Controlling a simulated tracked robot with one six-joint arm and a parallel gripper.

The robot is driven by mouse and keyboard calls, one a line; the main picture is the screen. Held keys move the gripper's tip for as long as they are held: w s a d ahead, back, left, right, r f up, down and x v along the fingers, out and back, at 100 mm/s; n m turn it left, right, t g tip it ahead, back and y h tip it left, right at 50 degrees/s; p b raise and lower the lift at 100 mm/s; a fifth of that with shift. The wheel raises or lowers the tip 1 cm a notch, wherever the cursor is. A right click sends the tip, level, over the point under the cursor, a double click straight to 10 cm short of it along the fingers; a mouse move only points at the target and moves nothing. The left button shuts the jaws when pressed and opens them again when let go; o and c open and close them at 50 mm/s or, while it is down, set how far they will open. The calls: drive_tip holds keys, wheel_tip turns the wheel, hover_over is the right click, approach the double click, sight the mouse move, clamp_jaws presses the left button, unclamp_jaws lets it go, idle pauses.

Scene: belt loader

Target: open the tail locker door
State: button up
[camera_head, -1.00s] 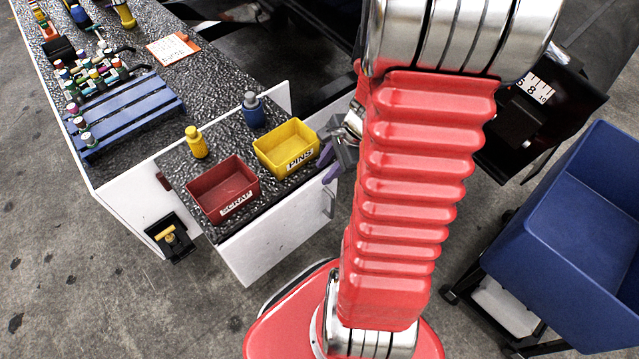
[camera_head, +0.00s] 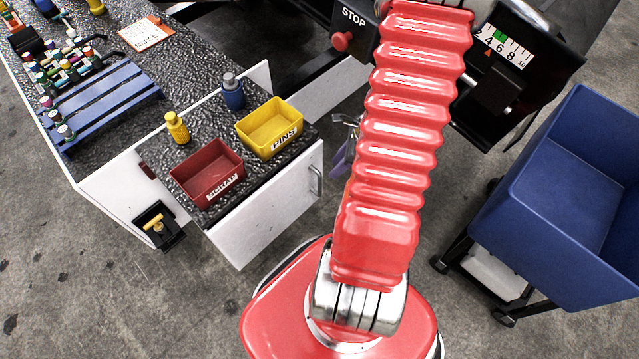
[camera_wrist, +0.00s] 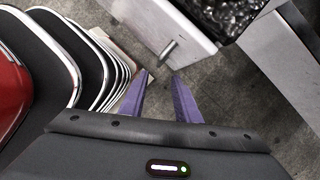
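The white locker door (camera_head: 262,214) appears closed, under the worktop end that carries the red and yellow bins. Its small metal bar handle (camera_head: 316,180) is near the right edge of the panel. In the wrist view the handle (camera_wrist: 168,50) sticks out from the white panel (camera_wrist: 165,22), just ahead of my fingertips. My gripper (camera_wrist: 162,75) is open, with two purple fingers apart and nothing between them. In the head view my gripper (camera_head: 343,158) is partly hidden behind my red arm, a little to the right of the handle and apart from it.
The red bin (camera_head: 208,172), yellow bin (camera_head: 270,127), yellow bottle (camera_head: 177,128) and blue bottle (camera_head: 233,92) stand on the worktop. A blue cart (camera_head: 560,200) stands to the right. A STOP button box (camera_head: 350,30) and a gauge (camera_head: 503,45) are behind my arm. Bare floor lies ahead of the door.

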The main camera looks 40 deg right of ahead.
sight(320, 184)
drive_tip(key=shift+x, duration=6.7)
drive_tip(key=shift+s+d, duration=0.1)
clamp_jaws()
